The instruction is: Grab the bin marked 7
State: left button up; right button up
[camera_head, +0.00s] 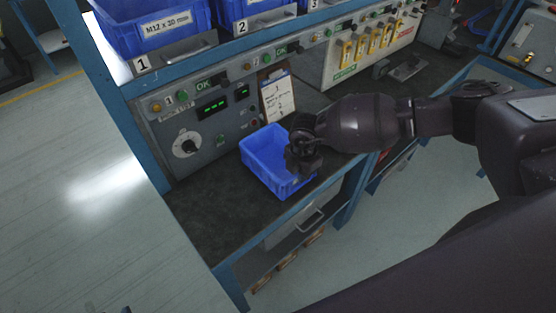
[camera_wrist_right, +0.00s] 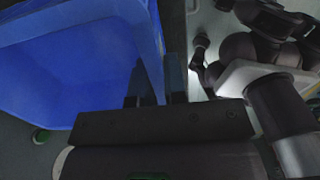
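An empty-looking blue bin (camera_head: 262,160) sits on the dark bench top, near its front edge. No number shows on it from here. My right gripper (camera_head: 301,160) is at the bin's right-hand rim. In the right wrist view, the bin (camera_wrist_right: 70,70) fills the left side, and the fingers of my right gripper (camera_wrist_right: 160,88) stand close together on either side of its wall, shut on it. My arm hides part of the bin's right side in the head view. My left gripper is not in view.
Blue bins (camera_head: 160,22) stand on the shelf above, over labels 1, 2 and 3. A control panel (camera_head: 205,125) and a clipboard (camera_head: 278,97) are behind the bin. The bench top (camera_head: 205,205) is clear to the bin's left. A drawer handle (camera_head: 310,220) is below.

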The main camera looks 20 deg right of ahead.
grip_shut()
